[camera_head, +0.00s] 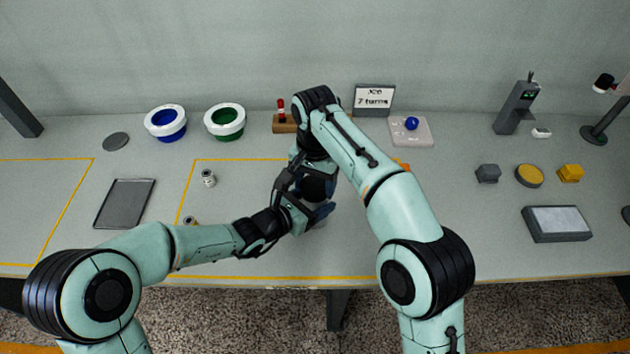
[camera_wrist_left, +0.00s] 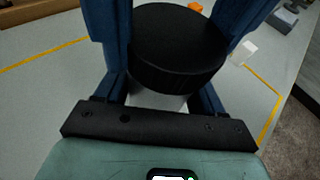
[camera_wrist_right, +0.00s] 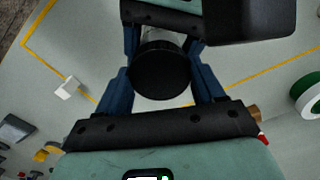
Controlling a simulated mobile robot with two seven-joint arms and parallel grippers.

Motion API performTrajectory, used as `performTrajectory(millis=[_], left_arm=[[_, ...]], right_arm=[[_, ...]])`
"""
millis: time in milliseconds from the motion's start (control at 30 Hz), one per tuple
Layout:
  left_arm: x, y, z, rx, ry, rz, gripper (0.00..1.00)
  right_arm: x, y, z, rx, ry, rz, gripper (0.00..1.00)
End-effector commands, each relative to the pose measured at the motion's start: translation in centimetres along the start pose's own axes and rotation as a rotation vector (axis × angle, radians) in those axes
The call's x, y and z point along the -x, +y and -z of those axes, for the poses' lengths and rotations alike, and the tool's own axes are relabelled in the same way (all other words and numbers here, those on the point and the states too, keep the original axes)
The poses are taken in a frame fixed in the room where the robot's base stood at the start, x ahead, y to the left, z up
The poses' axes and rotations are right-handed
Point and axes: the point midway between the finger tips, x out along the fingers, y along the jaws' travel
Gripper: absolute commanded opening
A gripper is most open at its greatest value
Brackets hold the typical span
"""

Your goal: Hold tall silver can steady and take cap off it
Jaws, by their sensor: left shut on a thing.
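The tall silver can (camera_wrist_left: 160,102) stands on the table, mostly hidden by my arms in the head view; a bit of its side shows in the right wrist view (camera_wrist_right: 163,35). Its wide black cap (camera_wrist_left: 175,45) sits on top and also shows in the right wrist view (camera_wrist_right: 160,72). My left gripper (camera_head: 316,208) is shut on the can's body, below the cap. My right gripper (camera_head: 312,178) reaches down from above, its blue fingers on either side of the cap. They look open; whether they touch the cap is hard to tell.
Blue (camera_head: 166,122) and green (camera_head: 225,121) round containers, a wooden stand (camera_head: 285,124) and a "7 turns" sign (camera_head: 374,98) are behind. A grey box (camera_head: 556,223) is at right.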

Motion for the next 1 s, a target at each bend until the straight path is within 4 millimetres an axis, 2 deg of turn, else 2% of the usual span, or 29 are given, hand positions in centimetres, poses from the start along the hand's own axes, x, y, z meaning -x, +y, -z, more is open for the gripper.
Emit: performTrajectory(millis=[167, 400, 500, 800, 833, 900, 1000], left_arm=[[0.07, 0.32, 0.02, 0.004, 0.0, -0.007, 0.0], [0.1, 0.42, 0.03, 0.005, 0.0, -0.009, 0.0], [0.11, 0.46, 0.03, 0.005, 0.0, -0.01, 0.0], [0.13, 0.54, 0.05, 0.006, 0.001, -0.012, 0.0], [0.13, 0.55, 0.05, 0.006, 0.0, -0.012, 0.0], [0.13, 0.53, 0.04, 0.006, 0.0, -0.012, 0.0], [0.09, 0.43, 0.02, 0.004, 0.0, -0.01, 0.0]], right_arm=[[-0.01, 0.16, 0.03, 0.072, -0.002, -0.004, 0.31], [0.0, 0.21, 0.08, 0.453, -0.003, -0.004, 0.31], [0.02, 0.23, 0.1, 0.54, -0.002, -0.005, 0.31], [0.02, 0.29, 0.12, 0.561, -0.003, -0.007, 0.31], [0.02, 0.29, 0.12, 0.561, -0.003, -0.007, 0.74], [0.02, 0.29, 0.12, 0.56, -0.003, -0.007, 0.93], [0.0, 0.19, 0.04, 0.561, -0.004, -0.005, 0.93]])
